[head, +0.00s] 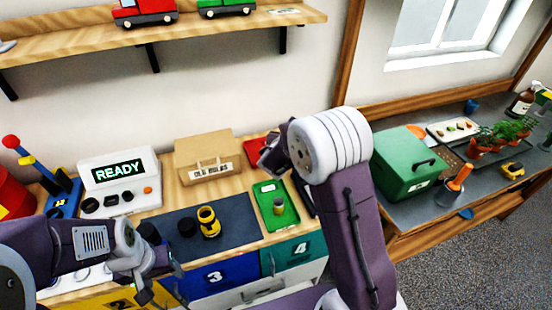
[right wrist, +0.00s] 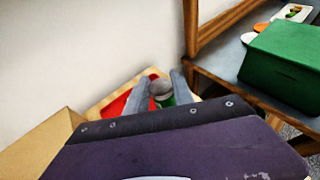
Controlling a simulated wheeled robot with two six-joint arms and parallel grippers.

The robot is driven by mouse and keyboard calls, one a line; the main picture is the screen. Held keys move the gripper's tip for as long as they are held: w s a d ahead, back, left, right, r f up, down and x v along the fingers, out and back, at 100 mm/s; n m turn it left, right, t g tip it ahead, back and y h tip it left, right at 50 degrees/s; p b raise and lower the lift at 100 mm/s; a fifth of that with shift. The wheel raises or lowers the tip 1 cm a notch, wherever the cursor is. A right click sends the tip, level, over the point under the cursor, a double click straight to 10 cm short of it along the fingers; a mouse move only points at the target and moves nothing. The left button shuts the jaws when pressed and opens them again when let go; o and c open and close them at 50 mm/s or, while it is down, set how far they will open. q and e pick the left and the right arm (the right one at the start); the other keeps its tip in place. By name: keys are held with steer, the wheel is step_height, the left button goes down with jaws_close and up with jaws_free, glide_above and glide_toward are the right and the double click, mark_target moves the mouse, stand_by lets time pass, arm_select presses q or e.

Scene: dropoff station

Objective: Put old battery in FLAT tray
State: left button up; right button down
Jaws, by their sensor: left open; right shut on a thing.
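My right gripper (right wrist: 158,80) is shut on a small grey-topped cylinder, the battery (right wrist: 160,88); something green shows just below it. In the head view the right gripper (head: 269,156) is beside the red tray (head: 252,147) at the back of the bench, and its arm hides part of that area. The red tray also shows behind the fingers in the right wrist view (right wrist: 115,105). A green tray (head: 288,217) in front of it holds another small cylinder (head: 278,206). Tray labels are unreadable. My left gripper (head: 163,279) is open and empty at the bench's front edge.
A yellow-black flashlight body (head: 208,222) stands on the dark mat (head: 238,232), with a black cap (head: 187,227) beside it. A cardboard box (head: 207,160), a READY display (head: 120,173) and a green box (head: 405,165) stand around. A shelf (head: 60,48) hangs above.

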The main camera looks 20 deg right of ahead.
steer(key=shift+w, duration=0.15)
steer(key=w+a+f+p, duration=0.1)
steer(key=w+a+f, duration=0.1)
steer(key=w+f, duration=0.1)
steer(key=w+a+f+p, duration=0.1)
steer(key=w+a+f, duration=0.1)
steer(key=w+f, duration=0.1)
steer(key=w+a+f+p, duration=0.1)
steer(key=w+f+p, duration=0.1)
steer(key=w+f, duration=0.1)
steer(key=shift+w+a+f, duration=0.2)
steer(key=shift+f, duration=0.25)
steer(key=shift+w+a+f, duration=0.15)
steer(key=shift+a+f, duration=0.05)
steer(key=shift+f, duration=0.25)
steer(key=shift+w+f, duration=0.1)
steer(key=shift+f, duration=0.25)
steer(key=c, duration=1.1)
jaws_free()
